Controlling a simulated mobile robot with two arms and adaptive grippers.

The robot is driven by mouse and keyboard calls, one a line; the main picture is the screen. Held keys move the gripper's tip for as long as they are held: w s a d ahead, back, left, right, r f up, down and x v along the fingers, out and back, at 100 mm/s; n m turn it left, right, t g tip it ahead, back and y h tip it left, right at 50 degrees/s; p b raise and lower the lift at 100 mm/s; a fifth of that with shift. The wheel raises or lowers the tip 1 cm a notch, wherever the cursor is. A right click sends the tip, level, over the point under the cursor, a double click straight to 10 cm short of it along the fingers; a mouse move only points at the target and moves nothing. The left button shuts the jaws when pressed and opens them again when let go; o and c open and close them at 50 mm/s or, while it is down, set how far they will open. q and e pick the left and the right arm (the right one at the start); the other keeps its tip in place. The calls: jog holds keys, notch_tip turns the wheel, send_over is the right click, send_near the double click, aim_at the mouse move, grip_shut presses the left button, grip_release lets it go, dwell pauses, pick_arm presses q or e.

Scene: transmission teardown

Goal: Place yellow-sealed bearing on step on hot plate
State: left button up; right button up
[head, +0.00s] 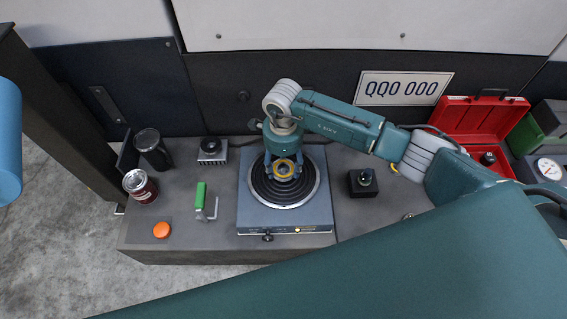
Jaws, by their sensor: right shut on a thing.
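The hot plate (260,217) is a blue-grey box with a dark, ringed round top, standing in the middle of the bench. The yellow-sealed bearing (284,168) shows as a yellow ring around a dark centre, over the middle of the round top. My right gripper (284,172) points down over the hot plate and is shut on the bearing. Whether the bearing touches the step or hangs just above it, I cannot tell. My left gripper is not in view.
On the left of the bench (185,245) are a black cup (152,148), a can (139,186), an orange disc (161,230) and a green-handled tool (201,196). A black block (363,183) stands right of the hot plate. An open red case (478,120) is at the back right.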

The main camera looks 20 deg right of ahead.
aim_at(284, 171)
jog(key=shift+f, duration=0.15)
jog(key=o, duration=1.4)
jog(key=shift+r, duration=0.2)
jog(key=shift+w+r, duration=0.1)
jog(key=shift+r, duration=0.15)
notch_tip(284, 171, up, 12)
jog(key=b, duration=0.3)
jog(key=shift+f, duration=0.25)
jog(key=shift+f, duration=0.1)
